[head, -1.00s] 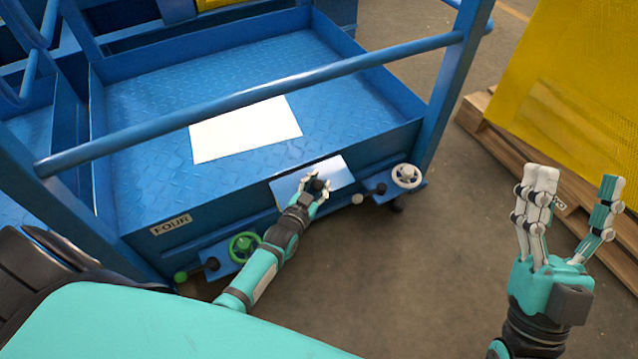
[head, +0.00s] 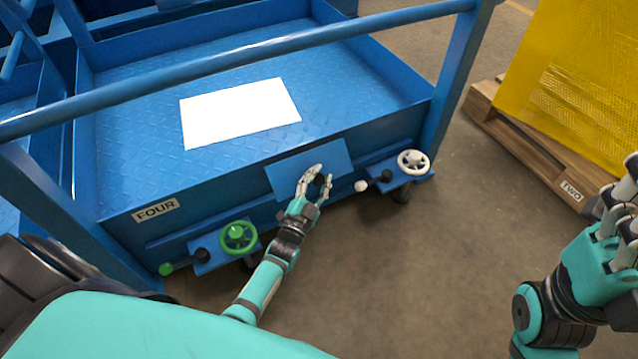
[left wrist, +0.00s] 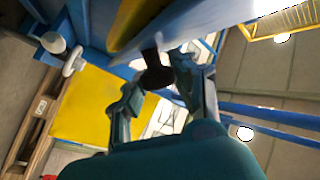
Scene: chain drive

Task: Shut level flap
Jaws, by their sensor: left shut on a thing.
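The flap (head: 290,170) is a flat blue plate on the front wall of the blue cart marked FOUR. It stands steep, nearly in line with that wall; I cannot tell whether it is flush. My left gripper (head: 318,184) is at the flap's lower middle, with its fingers shut on a dark knob (left wrist: 155,72) that shows in the left wrist view. In the head view the hand hides the knob and part of the lower edge. My right gripper (head: 618,215) is at the right edge of the head view, far from the flap and partly cut off.
A green handwheel (head: 238,238) and a green ball lever (head: 167,269) sit left of the flap. A white handwheel (head: 412,162) and a white ball lever (head: 361,186) sit right of it. A white sheet (head: 240,112) lies on the cart bed. A wooden pallet (head: 520,140) stands at right.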

